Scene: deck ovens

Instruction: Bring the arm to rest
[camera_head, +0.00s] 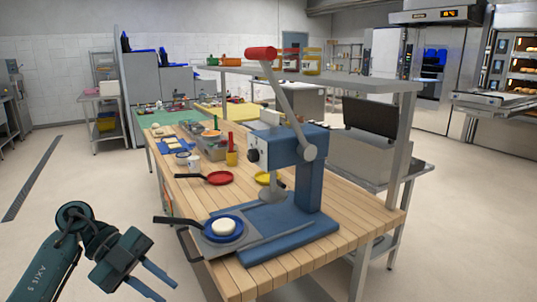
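My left arm comes in at the lower left. Its gripper (170,291) has its two fingers apart with nothing between them. It hangs in front of the near left corner of the wooden worktable (275,280), apart from it. My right arm and gripper are not in view. A blue press (300,170) with a red-knobbed lever (285,90) stands on the near end of the table. A white round piece (223,226) lies on a blue round plate (222,237) on a grey tray-like part at the press's left, beside a black handle (178,220).
A red pan (220,178), a yellow pan (266,179) and a yellow cup (232,158) stand farther back on the table. A grey shelf (345,83) spans above its right side. Open floor (80,190) lies to the left. Ovens (515,65) stand at the far right.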

